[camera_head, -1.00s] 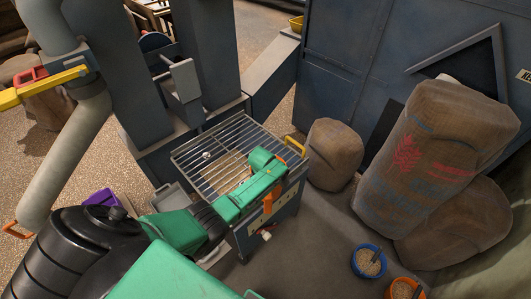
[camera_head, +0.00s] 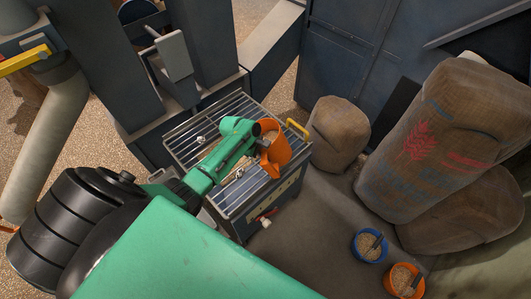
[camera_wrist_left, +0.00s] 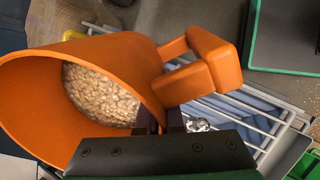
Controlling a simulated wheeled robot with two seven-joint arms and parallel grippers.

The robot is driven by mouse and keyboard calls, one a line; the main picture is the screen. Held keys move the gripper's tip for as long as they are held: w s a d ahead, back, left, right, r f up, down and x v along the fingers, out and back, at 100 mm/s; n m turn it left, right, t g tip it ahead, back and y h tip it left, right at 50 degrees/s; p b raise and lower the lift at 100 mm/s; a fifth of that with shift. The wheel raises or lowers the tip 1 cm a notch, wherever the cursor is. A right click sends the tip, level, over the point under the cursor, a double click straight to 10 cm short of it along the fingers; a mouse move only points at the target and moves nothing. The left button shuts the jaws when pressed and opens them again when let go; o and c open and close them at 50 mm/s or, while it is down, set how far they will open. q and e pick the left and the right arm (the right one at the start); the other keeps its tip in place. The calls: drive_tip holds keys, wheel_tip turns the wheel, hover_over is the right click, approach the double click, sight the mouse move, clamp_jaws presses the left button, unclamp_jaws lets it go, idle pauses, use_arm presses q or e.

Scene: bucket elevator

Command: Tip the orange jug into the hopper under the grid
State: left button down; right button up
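The orange jug (camera_head: 275,153) is above the right part of the metal grid (camera_head: 180,140), which covers the hopper box (camera_head: 262,209). Pale grain shows inside the jug. My left gripper (camera_head: 256,134) reaches in over the grid and is closed at the jug's handle side. In the left wrist view the jug (camera_wrist_left: 60,115) lies at the left with grain in its mouth and its blocky handle (camera_wrist_left: 205,65) at the right; the dark fingers (camera_wrist_left: 160,125) meet it between. No grain is seen falling. I cannot tell the exact tilt. My right gripper is not in view.
Small silver pieces (camera_head: 201,140) lie on the grid. A yellow handle (camera_head: 297,129) stands at the hopper's far right corner. Sacks (camera_head: 440,145) stand at the right. A blue bowl (camera_head: 369,246) and an orange bowl (camera_head: 404,281) of grain are on the floor. Grey columns rise behind.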

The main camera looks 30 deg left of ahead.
sight(272, 162)
use_arm(q)
drive_tip(key=shift+d+t+h+b, duration=0.15)
drive_tip(key=shift+t+h+b, duration=0.3)
drive_tip(key=shift+b, duration=0.35)
drive_tip(key=shift+w+f+h+b, duration=0.15)
drive_tip(key=shift+h+b, duration=0.2)
drive_tip(key=shift+b, duration=0.45)
drive_tip(key=h+b, duration=0.1)
drive_tip(key=b, duration=0.1)
drive_tip(key=t+h+b, duration=0.1)
drive_tip(key=b, duration=0.2)
drive_tip(key=shift+d+f+t, duration=0.25)
drive_tip(key=f+t+h+b, duration=0.1)
drive_tip(key=h+b, duration=0.1)
drive_tip(key=b, duration=0.4)
drive_tip(key=f+t+h+b, duration=0.1)
drive_tip(key=b, duration=0.5)
drive_tip(key=shift+a+f+h+b, duration=0.1)
drive_tip(key=shift+a+h+b, duration=0.05)
drive_tip(key=shift+h+b, duration=0.25)
drive_tip(key=s+a+r+n+t+h+b, duration=0.1)
drive_tip(key=s+a+r+t+h+b, duration=0.2)
drive_tip(key=h, duration=0.5)
drive_tip(key=shift+a+r+t+h+b, duration=0.3)
drive_tip(key=shift+a+r+t+b, duration=0.45)
drive_tip(key=shift+r+t+b, duration=0.65)
drive_tip(key=shift+f, duration=0.15)
